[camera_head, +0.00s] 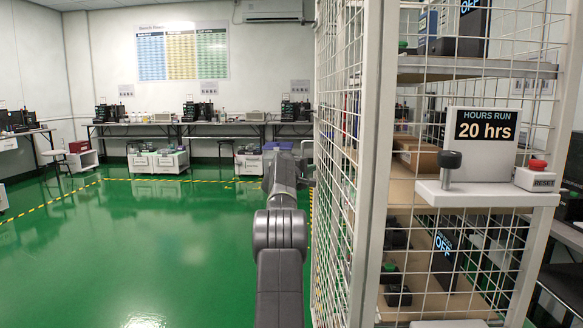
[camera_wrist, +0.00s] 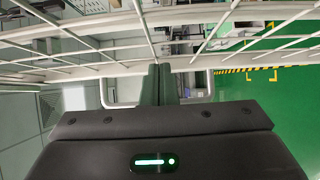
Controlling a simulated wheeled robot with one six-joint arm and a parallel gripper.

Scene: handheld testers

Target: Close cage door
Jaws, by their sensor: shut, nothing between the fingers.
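The cage door (camera_head: 340,170) is a white-framed wire mesh panel at centre right in the head view, seen at a steep angle. Its mesh (camera_wrist: 100,48) crosses the upper part of the wrist view. A pale loop like a handle (camera_wrist: 211,84) shows along the frame bar there. My gripper (camera_head: 306,182) is at the left edge of the panel in the head view, mostly hidden behind my own wrist. In the wrist view my gripper (camera_wrist: 160,70) is shut and empty, its fingertips close to the frame bar within the loop's span. Whether they touch is unclear.
The cage post (camera_head: 372,170) stands right of the panel. Shelves (camera_head: 440,68) with devices show behind mesh. A ledge (camera_head: 480,194) carries an hours-run sign (camera_head: 484,137), a black knob (camera_head: 450,160) and a red reset button (camera_head: 537,165). Open green floor (camera_head: 150,240) lies left.

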